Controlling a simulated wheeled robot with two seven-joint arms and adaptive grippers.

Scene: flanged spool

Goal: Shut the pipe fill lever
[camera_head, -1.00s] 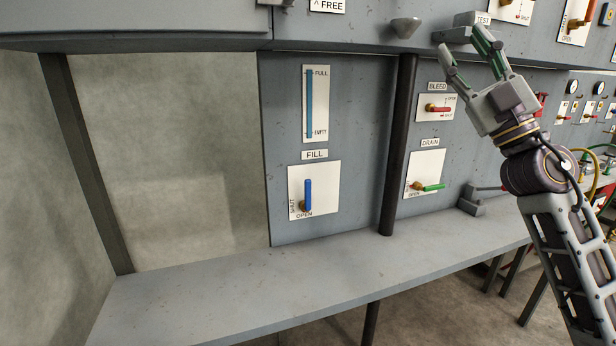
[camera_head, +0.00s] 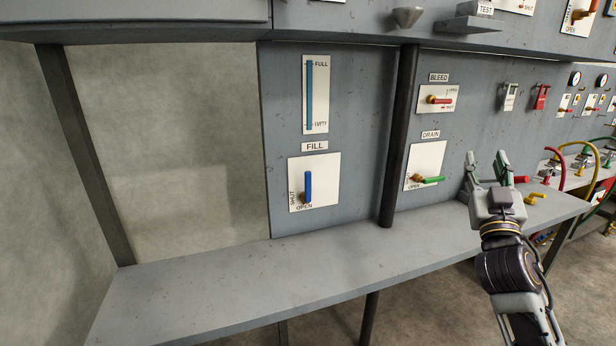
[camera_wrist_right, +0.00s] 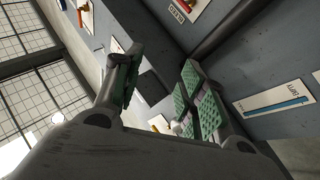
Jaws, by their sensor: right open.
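The fill lever (camera_head: 308,187) is a blue handle on a white plate (camera_head: 330,180) under the FILL label, with a brass pivot at its lower end. It stands upright, pointing up from the pivot. SHUT is printed at the plate's left and OPEN at its bottom. My right gripper (camera_head: 488,160) is open and empty, well to the right of the lever, just right of the drain plate and above the bench. In the right wrist view its green-padded fingers (camera_wrist_right: 165,95) are spread apart. My left gripper does not show.
A dark vertical post (camera_head: 398,140) stands between the fill panel and the drain valve with its green lever (camera_head: 432,180). The red bleed lever (camera_head: 440,100) is above. A blue level gauge (camera_head: 310,95) is above FILL. The bench (camera_head: 270,280) in front is clear.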

